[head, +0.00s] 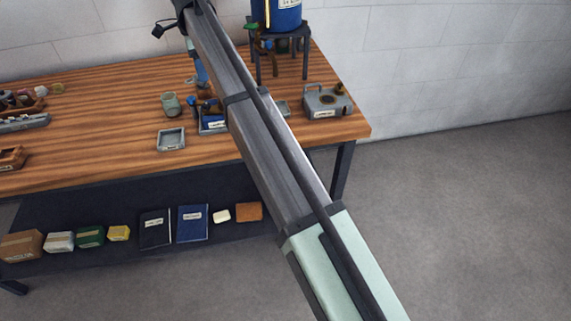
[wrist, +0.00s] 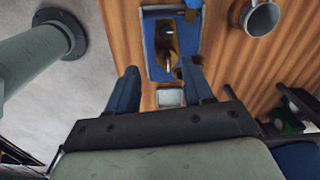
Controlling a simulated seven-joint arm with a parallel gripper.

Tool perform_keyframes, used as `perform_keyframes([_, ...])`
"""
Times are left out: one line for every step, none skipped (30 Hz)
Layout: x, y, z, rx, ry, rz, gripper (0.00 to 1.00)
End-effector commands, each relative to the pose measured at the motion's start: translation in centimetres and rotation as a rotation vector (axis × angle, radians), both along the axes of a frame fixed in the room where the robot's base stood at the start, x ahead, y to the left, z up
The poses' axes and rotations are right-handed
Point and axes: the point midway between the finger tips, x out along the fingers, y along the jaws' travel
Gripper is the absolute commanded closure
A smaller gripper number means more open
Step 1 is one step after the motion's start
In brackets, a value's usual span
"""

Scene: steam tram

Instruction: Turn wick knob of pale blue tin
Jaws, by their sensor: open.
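A pale grey-blue tin (head: 322,103) with a label, a top handle and a brown knob-like part (head: 340,88) stands at the right end of the wooden bench in the head view. I take it for the pale blue tin; I cannot make out a wick knob for certain. I do not recognise it in the wrist view. My gripper (wrist: 161,66) is open, its two blue fingers apart with nothing held between them. In the head view its fingers (head: 201,74) show over the bench, left of the tin and apart from it.
A blue tray (wrist: 152,62) with brass parts lies ahead of my fingers; a cup (wrist: 262,20) stands beside it. A blue tank (head: 280,15) sits on a dark stand (head: 281,45) behind the tin. A small grey dish (head: 171,146) lies at the bench's front. My arm crosses the head view.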

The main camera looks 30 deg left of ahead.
Motion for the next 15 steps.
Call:
perform_keyframes([-0.3,-1.0,-0.7,0.002,0.001,0.005,0.49])
perform_keyframes([-0.4,-1.4,-1.0,0.003,0.000,0.009,0.49])
perform_keyframes([-0.5,-1.9,-1.4,0.004,0.001,0.014,0.49])
perform_keyframes([-0.6,-2.2,-1.7,0.006,0.000,0.018,0.49])
perform_keyframes([-0.6,-2.6,-2.0,0.008,0.000,0.021,0.49])
perform_keyframes([-0.7,-3.1,-2.4,0.010,0.000,0.025,0.49])
perform_keyframes([-0.8,-3.5,-2.7,0.011,0.000,0.029,0.49])
perform_keyframes([-0.9,-3.8,-2.9,0.011,0.000,0.033,0.49])
perform_keyframes([-1.0,-4.3,-3.3,0.013,0.000,0.038,0.49])
perform_keyframes([-1.0,-4.7,-3.7,0.014,0.000,0.041,0.49])
perform_keyframes([-1.1,-5.1,-4.0,0.016,0.001,0.044,0.49])
perform_keyframes([-1.2,-5.6,-4.4,0.017,0.001,0.048,0.49])
perform_keyframes([-1.3,-6.0,-4.7,0.018,0.000,0.052,0.49])
perform_keyframes([-1.3,-6.4,-4.9,0.019,0.000,0.055,0.49])
perform_keyframes([-1.5,-6.9,-5.3,0.021,0.000,0.061,0.49])
